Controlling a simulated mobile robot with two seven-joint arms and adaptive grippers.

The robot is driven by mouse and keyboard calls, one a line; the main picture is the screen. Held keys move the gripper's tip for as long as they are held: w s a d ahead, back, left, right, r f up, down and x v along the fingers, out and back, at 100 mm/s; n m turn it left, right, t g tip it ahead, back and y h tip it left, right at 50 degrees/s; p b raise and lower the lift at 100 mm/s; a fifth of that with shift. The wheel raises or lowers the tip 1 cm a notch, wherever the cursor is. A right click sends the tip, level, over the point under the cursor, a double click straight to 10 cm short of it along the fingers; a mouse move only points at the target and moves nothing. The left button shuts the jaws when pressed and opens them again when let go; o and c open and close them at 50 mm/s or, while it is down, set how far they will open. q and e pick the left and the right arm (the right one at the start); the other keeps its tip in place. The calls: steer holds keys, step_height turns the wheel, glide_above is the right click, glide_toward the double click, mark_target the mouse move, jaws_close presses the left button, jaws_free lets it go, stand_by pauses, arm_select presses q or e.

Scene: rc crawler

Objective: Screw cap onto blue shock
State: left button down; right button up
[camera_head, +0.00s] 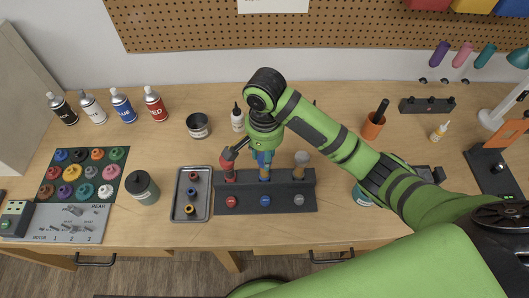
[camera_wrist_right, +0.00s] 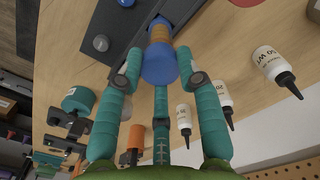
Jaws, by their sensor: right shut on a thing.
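A dark stand (camera_head: 250,206) on the bench holds three upright shocks behind red, blue and grey dots. The blue shock (camera_head: 264,174) stands in the middle, with an orange-brown spring. My right gripper (camera_head: 262,157) is directly above it, pointing down. In the right wrist view, the teal fingers of my right gripper (camera_wrist_right: 160,68) are shut on a blue cap (camera_wrist_right: 160,66), in line with the spring (camera_wrist_right: 160,33). The cap hides the joint, so I cannot tell whether it is threaded on. The red shock (camera_head: 229,165) stands left, the grey shock (camera_head: 301,165) right. My left gripper is not in view.
A small tray (camera_head: 179,214) with several rings lies left of the stand. A white bottle (camera_head: 238,119) and a dark tin (camera_head: 198,125) stand behind. An orange cup (camera_head: 373,125) is at right.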

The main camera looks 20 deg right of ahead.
steer(key=m, duration=0.4)
stand_by(0.3)
steer(key=o, duration=0.8)
steer(key=shift+o, duration=0.2)
